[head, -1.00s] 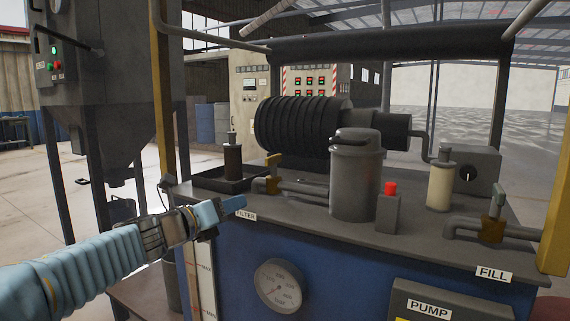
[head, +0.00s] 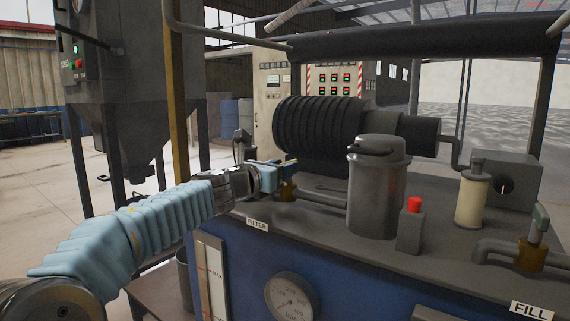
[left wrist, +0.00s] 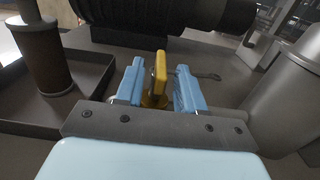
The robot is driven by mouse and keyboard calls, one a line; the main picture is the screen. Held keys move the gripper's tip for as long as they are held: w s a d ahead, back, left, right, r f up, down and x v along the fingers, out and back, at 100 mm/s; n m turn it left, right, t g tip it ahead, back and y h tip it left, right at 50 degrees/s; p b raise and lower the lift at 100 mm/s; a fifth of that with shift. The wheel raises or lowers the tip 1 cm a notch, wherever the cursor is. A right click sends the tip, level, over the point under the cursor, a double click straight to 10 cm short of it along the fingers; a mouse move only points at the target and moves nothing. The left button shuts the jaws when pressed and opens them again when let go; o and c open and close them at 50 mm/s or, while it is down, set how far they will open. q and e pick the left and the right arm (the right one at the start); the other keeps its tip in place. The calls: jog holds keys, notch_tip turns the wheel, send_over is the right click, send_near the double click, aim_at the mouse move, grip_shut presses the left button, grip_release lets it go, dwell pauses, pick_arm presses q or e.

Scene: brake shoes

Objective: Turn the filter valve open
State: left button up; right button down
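The filter valve (head: 287,191) is on the pump unit's top, behind the FILTER label (head: 257,225). Its yellow handle (left wrist: 160,72) stands upright in the left wrist view. My left gripper (head: 272,174) is at the handle. In the left wrist view its two blue fingers (left wrist: 159,88) are open, one on each side of the handle, with a gap visible on both sides. In the head view the fingers hide most of the handle. My right gripper is not in view.
A grey canister (head: 376,195) and a red-topped post (head: 411,230) stand right of the valve. A black ribbed cylinder (head: 320,128) lies behind it. A dark tray holding a brown cylinder (left wrist: 45,60) is to the left. The FILL valve (head: 531,250) is far right.

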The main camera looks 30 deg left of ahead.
pick_arm(q)
jog(key=shift+w, duration=0.7)
grip_shut()
